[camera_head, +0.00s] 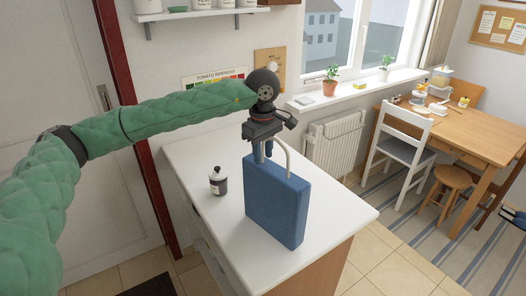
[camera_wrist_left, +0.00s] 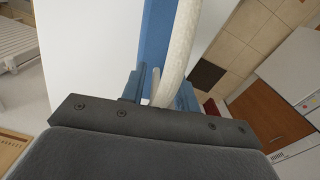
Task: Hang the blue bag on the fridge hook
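The blue bag (camera_head: 277,200) stands upright on the white counter top, with its pale looped handle (camera_head: 288,152) raised above it. My left gripper (camera_head: 264,155) is at the top of the bag, beside the handle's left part, pointing down. In the left wrist view the handle (camera_wrist_left: 175,55) passes between the two blue fingers (camera_wrist_left: 160,95), with the blue side of the bag (camera_wrist_left: 155,35) beyond. The fingers stand apart, and a gap shows on the handle's left side. My right gripper is not in view. No fridge hook can be made out.
A shelf (camera_head: 205,13) hangs above. A radiator (camera_head: 337,142), white chair (camera_head: 400,150) and wooden table (camera_head: 465,130) are to the right. The front right counter corner is clear.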

